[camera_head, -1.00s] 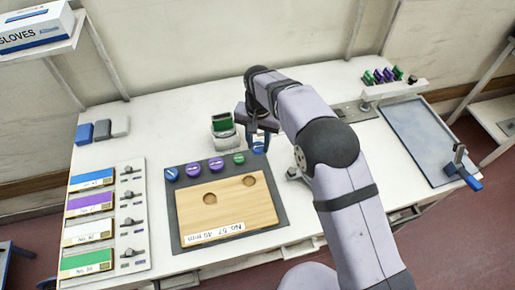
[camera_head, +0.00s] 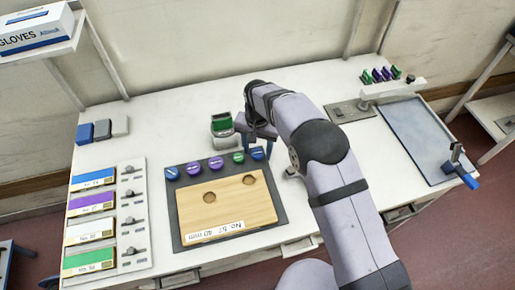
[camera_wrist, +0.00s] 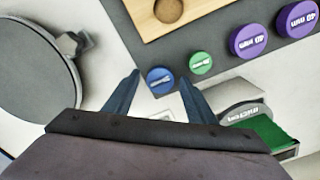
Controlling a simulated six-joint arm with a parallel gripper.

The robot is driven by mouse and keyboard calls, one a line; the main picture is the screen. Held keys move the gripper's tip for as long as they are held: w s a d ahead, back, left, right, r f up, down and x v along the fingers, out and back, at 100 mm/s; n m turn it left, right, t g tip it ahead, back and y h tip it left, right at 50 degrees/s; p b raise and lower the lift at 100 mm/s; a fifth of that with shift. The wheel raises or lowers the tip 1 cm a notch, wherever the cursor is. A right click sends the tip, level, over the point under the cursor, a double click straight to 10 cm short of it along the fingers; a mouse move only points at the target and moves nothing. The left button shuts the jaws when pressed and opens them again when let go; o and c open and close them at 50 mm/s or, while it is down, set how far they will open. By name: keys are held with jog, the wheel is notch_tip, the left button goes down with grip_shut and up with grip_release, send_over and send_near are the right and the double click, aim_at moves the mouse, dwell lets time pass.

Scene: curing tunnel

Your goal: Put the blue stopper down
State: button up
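The blue stopper (camera_wrist: 160,80) stands at the corner of the dark grey mat (camera_head: 180,241), beside a small green stopper (camera_wrist: 201,63). My gripper (camera_wrist: 159,76) is open, with one blue finger on each side of the blue stopper and a visible gap on both sides. In the head view my gripper (camera_head: 257,151) is low over the mat's far right corner and its fingers partly hide the stopper. Another blue stopper (camera_head: 172,173) and two purple stoppers (camera_head: 204,166) stand in the same row to the left.
A wooden block (camera_head: 225,210) with two round holes lies on the mat. A bin with green inside (camera_head: 222,127) stands just behind the row. Colour-labelled panels (camera_head: 91,204) are at the left; a grey-blue tray (camera_head: 420,140) is at the right. The bench between them is partly clear.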

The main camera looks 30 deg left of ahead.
aim_at(258, 152)
jog(key=shift+r, duration=0.1)
notch_tip(258, 152, up, 12)
jog(key=b, duration=0.3)
jog(key=shift+b, duration=0.4)
jog(key=shift+r, duration=0.1)
jog(key=w+d+m, duration=0.1)
jog(key=w+d, duration=0.1)
jog(key=d, duration=2.2)
jog(key=s+d+f, duration=0.2)
jog(key=s+d, duration=0.6)
jog(key=d, duration=0.1)
jog(key=s+d+f+m, duration=0.1)
jog(key=s+d+f, duration=0.1)
jog(key=s+d, duration=0.6)
jog(key=shift+d+f, duration=0.25)
jog(key=shift+d, duration=0.2)
jog(key=shift+f, duration=0.1)
